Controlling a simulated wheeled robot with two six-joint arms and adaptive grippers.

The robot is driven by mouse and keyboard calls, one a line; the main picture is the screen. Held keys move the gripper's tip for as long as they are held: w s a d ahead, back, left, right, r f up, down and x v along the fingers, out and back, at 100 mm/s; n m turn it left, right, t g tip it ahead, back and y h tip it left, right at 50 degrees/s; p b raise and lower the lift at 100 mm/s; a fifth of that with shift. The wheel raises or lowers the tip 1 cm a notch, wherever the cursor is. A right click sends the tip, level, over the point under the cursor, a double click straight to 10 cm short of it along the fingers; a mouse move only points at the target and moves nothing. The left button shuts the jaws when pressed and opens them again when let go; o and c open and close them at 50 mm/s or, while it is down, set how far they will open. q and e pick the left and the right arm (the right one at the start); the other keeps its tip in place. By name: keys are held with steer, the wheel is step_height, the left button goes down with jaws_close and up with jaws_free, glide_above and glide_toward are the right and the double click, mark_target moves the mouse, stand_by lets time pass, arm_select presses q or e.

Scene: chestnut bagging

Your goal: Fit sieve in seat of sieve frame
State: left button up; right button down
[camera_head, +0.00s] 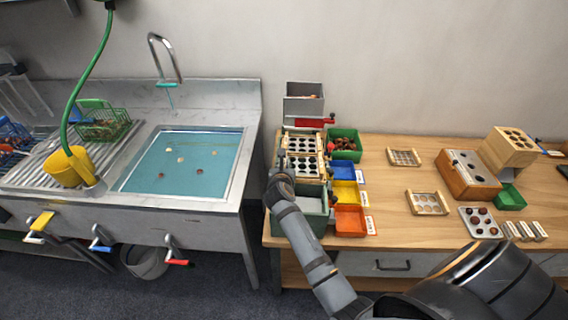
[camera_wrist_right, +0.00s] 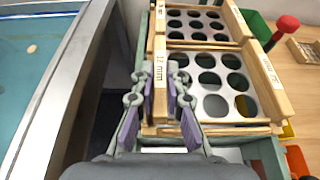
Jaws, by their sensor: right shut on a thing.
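My right gripper (camera_head: 281,178) is at the left end of the table. In the right wrist view its fingers (camera_wrist_right: 172,88) are shut on the left wooden rail of the near sieve (camera_wrist_right: 213,84), labelled 12 mm. This sieve has a grey plate with large round holes and shows in the head view (camera_head: 304,166). A second sieve with round holes (camera_wrist_right: 196,24) lies just beyond it. A grey-green frame or bin (camera_wrist_right: 266,154) borders them; it also shows in the head view (camera_head: 311,226). I cannot tell whether the held sieve rests fully in a seat. My left gripper is out of view.
Green (camera_head: 345,153), blue (camera_head: 343,169), yellow (camera_head: 345,193) and orange (camera_head: 350,221) bins stand right of the frame. A sink (camera_head: 180,160) is left, across a gap. A red knob (camera_wrist_right: 286,27) rises nearby.

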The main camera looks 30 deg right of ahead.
steer(key=c, duration=1.3)
jaws_free()
steer(key=shift+o, duration=0.4)
steer(key=shift+o, duration=0.8)
step_height(320, 180, up, 6)
steer(key=p, duration=0.8)
steer(key=shift+r, duration=0.15)
steer(key=shift+s+f, duration=0.1)
steer(key=shift+f, duration=0.1)
